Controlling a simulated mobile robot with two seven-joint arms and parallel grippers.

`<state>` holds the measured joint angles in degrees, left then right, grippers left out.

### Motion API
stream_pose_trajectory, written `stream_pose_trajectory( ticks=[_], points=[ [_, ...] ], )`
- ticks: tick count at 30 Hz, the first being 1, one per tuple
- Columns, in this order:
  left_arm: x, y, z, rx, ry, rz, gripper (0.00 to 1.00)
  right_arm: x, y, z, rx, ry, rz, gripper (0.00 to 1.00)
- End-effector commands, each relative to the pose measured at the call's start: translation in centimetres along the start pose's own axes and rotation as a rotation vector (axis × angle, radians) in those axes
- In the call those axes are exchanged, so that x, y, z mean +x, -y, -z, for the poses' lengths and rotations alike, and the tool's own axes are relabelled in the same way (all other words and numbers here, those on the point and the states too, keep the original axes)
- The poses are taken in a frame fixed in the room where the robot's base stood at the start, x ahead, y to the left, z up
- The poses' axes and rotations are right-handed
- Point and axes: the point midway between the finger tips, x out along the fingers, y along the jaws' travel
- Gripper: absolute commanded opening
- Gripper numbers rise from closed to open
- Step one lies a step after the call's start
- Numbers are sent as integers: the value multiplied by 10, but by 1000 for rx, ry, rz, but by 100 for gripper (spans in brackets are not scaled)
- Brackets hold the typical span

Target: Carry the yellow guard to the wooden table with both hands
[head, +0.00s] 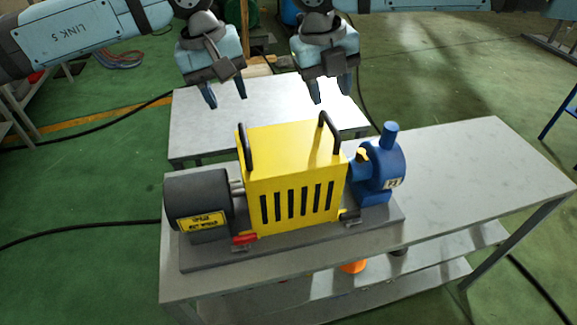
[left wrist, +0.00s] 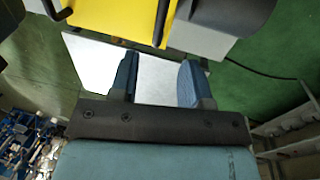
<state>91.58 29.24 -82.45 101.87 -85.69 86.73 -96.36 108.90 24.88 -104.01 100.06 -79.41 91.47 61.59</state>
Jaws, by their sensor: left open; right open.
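The yellow guard (head: 295,185) sits on the grey base of the pump unit, between a dark motor and a blue pump. It has a black handle at each end of its top and dark slots in its front. My left gripper (head: 228,102) is open and empty, above and behind the left handle. My right gripper (head: 332,93) is open and empty, above and behind the right handle. Neither touches the guard. I cannot make out the wooden table for certain.
The dark motor (head: 198,197) with a yellow label and the blue pump (head: 380,170) flank the guard. A red-handled part (head: 244,239) lies at its front. The grey table (head: 480,165) is bare on the right. Another grey table (head: 255,98) stands behind. Black cables cross the green floor.

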Motion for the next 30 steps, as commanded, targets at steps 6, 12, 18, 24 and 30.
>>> stream_pose_trajectory(
  ticks=[6,12,18,24,30],
  points=[
    [45,0,-1,0,3,1,43,45,0,1,0,-4,0,44],
    [78,0,0,0,2,0,43,78,0,0,-1,-2,0,44],
    [95,0,0,0,0,0,43,94,0,0,0,0,0,44],
    [98,0,0,-1,0,-1,43,98,0,0,0,0,0,44],
    [98,0,0,-1,0,-1,34,98,0,0,0,0,0,35]
  ],
)
